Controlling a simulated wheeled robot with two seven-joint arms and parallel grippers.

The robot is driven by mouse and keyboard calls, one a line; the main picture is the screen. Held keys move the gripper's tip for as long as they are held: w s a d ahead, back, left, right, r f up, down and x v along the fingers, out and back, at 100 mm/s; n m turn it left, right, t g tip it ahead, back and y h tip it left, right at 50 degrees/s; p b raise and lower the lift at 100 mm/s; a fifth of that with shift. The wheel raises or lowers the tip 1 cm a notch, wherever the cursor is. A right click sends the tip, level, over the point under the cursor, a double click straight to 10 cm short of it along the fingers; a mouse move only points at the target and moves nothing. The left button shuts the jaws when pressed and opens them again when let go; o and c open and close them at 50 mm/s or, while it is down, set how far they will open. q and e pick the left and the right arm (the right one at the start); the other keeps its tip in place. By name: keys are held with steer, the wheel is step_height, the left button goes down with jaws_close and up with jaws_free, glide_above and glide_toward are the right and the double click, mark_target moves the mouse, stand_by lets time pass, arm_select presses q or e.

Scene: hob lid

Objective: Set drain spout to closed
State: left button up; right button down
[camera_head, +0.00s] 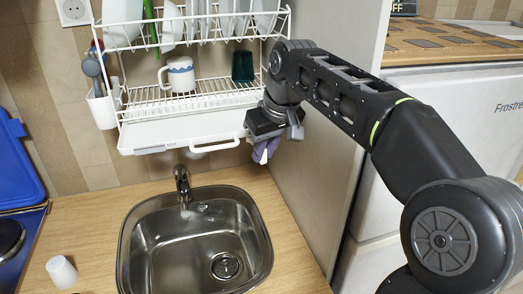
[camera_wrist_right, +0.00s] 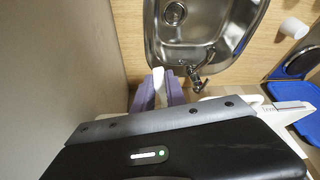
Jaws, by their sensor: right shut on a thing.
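The dish rack's white drip tray (camera_head: 150,139) hangs on the wall above the sink. My right gripper (camera_head: 265,152) is at the tray's right end, pointing down, its purple fingers just below the tray's level. In the right wrist view, the gripper (camera_wrist_right: 161,93) is shut on a narrow white piece, which looks like the drain spout (camera_wrist_right: 158,78). The spout sticks out between the fingertips towards the sink. Its joint with the tray is hidden by my gripper. My left gripper is in neither view.
The steel sink (camera_head: 141,230) with its tap (camera_head: 183,184) lies below the tray. A tall side panel (camera_head: 318,175) stands close to the right of my gripper. The rack (camera_head: 137,108) above holds plates, a mug (camera_head: 180,76) and a dark green cup (camera_head: 243,67). A white cup (camera_head: 62,272) stands left of the sink.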

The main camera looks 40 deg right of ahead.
steer(key=shift+w+d+n+y+p, duration=0.1)
steer(key=shift+d+n+y+p, duration=0.35)
steer(key=shift+n, duration=0.7)
steer(key=shift+w+d+n+y+p, duration=0.1)
steer(key=shift+d+n+y, duration=0.35)
steer(key=shift+d+n, duration=0.5)
steer(key=shift+a+n, duration=0.15)
steer(key=shift+n, duration=0.15)
steer(key=c, duration=1.4)
jaws_free()
steer(key=shift+o, duration=0.2)
steer(key=shift+s+a, duration=0.1)
